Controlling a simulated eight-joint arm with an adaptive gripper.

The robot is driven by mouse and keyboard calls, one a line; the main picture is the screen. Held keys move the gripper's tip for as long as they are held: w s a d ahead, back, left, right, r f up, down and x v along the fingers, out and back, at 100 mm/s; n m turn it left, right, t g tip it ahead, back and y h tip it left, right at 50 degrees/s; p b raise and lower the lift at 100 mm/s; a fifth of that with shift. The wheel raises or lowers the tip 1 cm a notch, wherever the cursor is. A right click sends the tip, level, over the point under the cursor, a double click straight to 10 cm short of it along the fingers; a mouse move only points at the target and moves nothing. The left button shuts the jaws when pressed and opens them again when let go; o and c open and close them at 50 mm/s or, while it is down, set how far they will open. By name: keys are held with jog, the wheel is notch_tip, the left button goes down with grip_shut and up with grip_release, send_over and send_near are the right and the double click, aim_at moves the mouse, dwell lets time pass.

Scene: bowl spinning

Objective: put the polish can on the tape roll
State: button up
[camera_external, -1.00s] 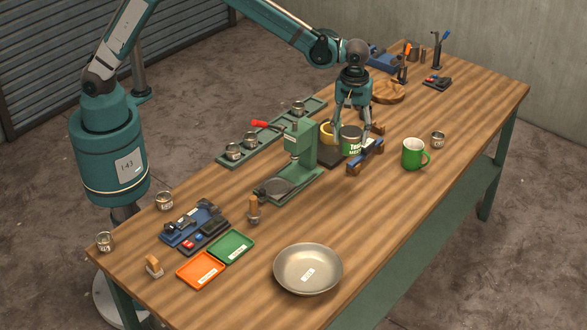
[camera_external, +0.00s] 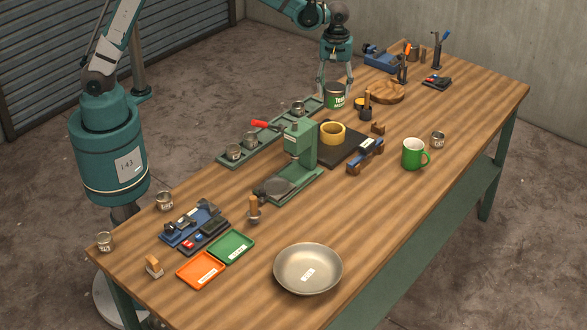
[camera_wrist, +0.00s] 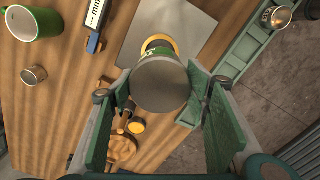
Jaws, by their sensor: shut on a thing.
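The polish can (camera_external: 335,98), a metal can with a green label, is held between the fingers of my gripper (camera_external: 335,87) above the back part of the bench. In the wrist view, the can's grey round end (camera_wrist: 162,86) sits between the green fingers of my gripper (camera_wrist: 162,97). The tape roll (camera_external: 331,141), a yellow ring, lies on a dark square mat (camera_external: 352,150) beside the green press. The can is apart from it, behind it in the external view. In the wrist view, the can partly hides the tape roll (camera_wrist: 175,45).
The green press (camera_external: 300,150) stands left of the mat. A green tray (camera_external: 262,138) with several small tins runs behind it. A blue and brown tool (camera_external: 365,157) lies at the mat's right, with a green mug (camera_external: 414,153) further right. A wooden dish (camera_external: 389,94) is behind.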

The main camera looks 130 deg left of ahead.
aim_at(334, 104)
dwell(0.3)
jog(key=shift+f, duration=3.1)
jog(key=shift+f, duration=1.9)
jog(key=shift+f, duration=0.2)
jog(key=o, duration=1.1)
jog(key=shift+r, duration=0.1)
jog(key=shift+c, duration=0.2)
jog(key=shift+r, duration=0.1)
notch_tip(334, 104, up, 12)
jog(key=shift+r, duration=0.1)
